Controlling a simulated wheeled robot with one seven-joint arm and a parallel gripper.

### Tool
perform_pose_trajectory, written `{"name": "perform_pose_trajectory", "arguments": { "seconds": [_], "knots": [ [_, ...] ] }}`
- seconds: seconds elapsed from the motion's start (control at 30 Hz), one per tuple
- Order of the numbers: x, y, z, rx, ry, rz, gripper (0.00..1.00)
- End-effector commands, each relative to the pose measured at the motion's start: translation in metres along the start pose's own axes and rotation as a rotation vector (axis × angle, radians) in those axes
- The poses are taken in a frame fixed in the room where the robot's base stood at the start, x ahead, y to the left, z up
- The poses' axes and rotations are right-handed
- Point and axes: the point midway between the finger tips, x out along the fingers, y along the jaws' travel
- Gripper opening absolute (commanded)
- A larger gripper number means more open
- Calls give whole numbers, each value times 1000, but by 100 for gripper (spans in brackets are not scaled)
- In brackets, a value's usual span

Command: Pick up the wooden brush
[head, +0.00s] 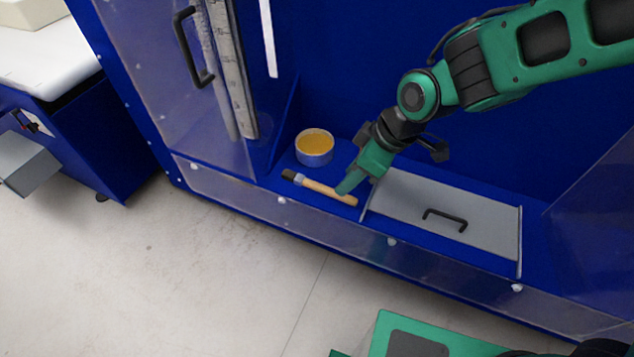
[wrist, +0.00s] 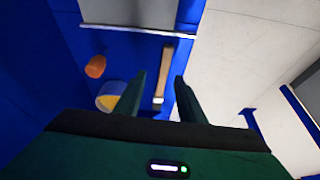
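The wooden brush (head: 325,190) lies on the blue ledge, its dark bristles at the left and its light handle pointing right. My gripper (head: 347,186) is over the right part of the handle, seen nearly side-on in the head view. In the wrist view my gripper (wrist: 159,78) is open, with its two fingers apart. The brush (wrist: 164,72) shows lengthwise between and beyond them, and its bristle end is hidden by my gripper body. I cannot tell whether the fingers touch it.
A round tub with yellow contents (head: 314,147) stands behind the brush. A small orange object (wrist: 96,67) shows in the wrist view. A grey lid with a black handle (head: 445,222) lies right of the brush. A low clear panel (head: 240,193) runs along the front.

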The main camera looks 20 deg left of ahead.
Motion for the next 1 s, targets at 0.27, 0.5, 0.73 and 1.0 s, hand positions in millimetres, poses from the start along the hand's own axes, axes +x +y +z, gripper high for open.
{"name": "perform_pose_trajectory", "arguments": {
  "seconds": [0.27,0.5,0.73,1.0],
  "knots": [
    [37,-7,-1,-1,-3,-2,36],
    [46,-6,-1,0,-1,0,36],
    [45,-6,-1,0,-1,0,14],
    [45,-6,-1,0,-1,0,0]
  ]
}}
